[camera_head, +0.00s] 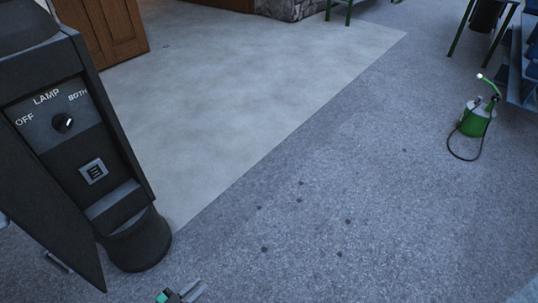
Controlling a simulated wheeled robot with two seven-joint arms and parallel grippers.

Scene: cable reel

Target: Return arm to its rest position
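My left gripper (188,292) shows only in part at the bottom edge of the head view, left of centre. I see a teal piece and grey finger parts; the rest is cut off by the frame. I cannot tell whether it is open or shut, and I see nothing held in it. It is below and to the right of the dark lamp control post (92,160), apart from it in the picture. My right gripper is not in view. No cable reel is in view.
The post has a knob (63,123), a square switch (94,171) and an open-looking dark door panel (45,215). A green sprayer with a hose (474,121) stands at the right. A wooden door (105,30) is at the back left. The grey floor (340,190) is mostly clear.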

